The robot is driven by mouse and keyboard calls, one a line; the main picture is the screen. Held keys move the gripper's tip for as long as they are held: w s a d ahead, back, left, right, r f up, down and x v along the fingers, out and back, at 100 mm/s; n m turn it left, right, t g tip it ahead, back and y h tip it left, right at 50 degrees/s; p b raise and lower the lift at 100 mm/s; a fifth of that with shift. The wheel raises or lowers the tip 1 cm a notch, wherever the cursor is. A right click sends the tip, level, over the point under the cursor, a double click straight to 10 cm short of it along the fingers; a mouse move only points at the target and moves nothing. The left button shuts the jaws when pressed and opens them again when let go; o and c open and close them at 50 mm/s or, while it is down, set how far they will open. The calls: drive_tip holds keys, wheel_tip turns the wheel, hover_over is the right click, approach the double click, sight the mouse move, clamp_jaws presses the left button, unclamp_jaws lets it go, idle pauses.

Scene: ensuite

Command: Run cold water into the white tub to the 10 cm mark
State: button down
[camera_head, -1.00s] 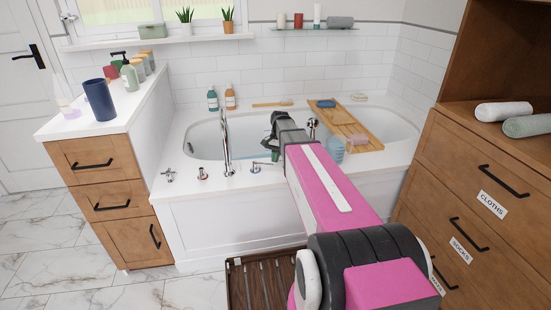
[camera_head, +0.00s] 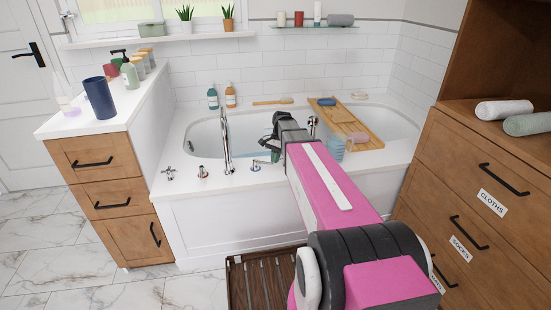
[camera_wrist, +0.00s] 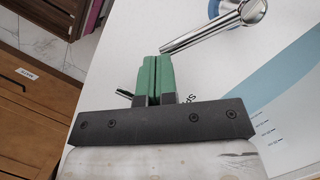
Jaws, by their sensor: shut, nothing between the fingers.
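The white tub (camera_head: 292,122) stands against the tiled wall, with a tall chrome spout (camera_head: 225,140) at its front rim. A chrome lever (camera_head: 256,166) sits on the rim right of the spout. In the wrist view this lever (camera_wrist: 205,29) has a blue ring at its base. My gripper (camera_head: 274,153) is over the front rim, close to the lever. In the wrist view its green fingers (camera_wrist: 154,58) are shut and empty, beside the lever's free end; contact cannot be told. A pale blue area, apparently water (camera_wrist: 285,82), and small marks (camera_wrist: 266,126) show inside the tub.
A cross-handled tap (camera_head: 168,174) and another chrome control (camera_head: 203,172) stand left of the spout. A wooden bath tray (camera_head: 350,126) crosses the tub. Drawers (camera_head: 106,200) stand left, a tall wooden cabinet (camera_head: 470,190) right. A dark slatted mat (camera_head: 262,277) lies in front.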

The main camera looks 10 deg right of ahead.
drive_tip(key=s+m, duration=0.1)
drive_tip(key=s+a+m, duration=0.1)
drive_tip(key=shift+s+m+t+y, duration=0.15)
drive_tip(key=shift+m+t+y, duration=0.15)
drive_tip(key=shift+m+t, duration=0.1)
drive_tip(key=s+m, duration=0.1)
drive_tip(key=a+m, duration=0.1)
drive_tip(key=shift+s+a+m+t, duration=0.25)
drive_tip(key=shift+s+m+t, duration=0.05)
drive_tip(key=shift+s, duration=0.05)
drive_tip(key=shift+s+a+m+t, duration=0.35)
drive_tip(key=shift+a+m, duration=0.2)
drive_tip(key=shift+m, duration=0.35)
drive_tip(key=a+m, duration=0.1)
drive_tip(key=s+a+m, duration=0.1)
drive_tip(key=shift+m+t, duration=0.25)
drive_tip(key=shift+m, duration=0.05)
drive_tip(key=shift+a, duration=0.4)
drive_tip(key=shift+s, duration=0.1)
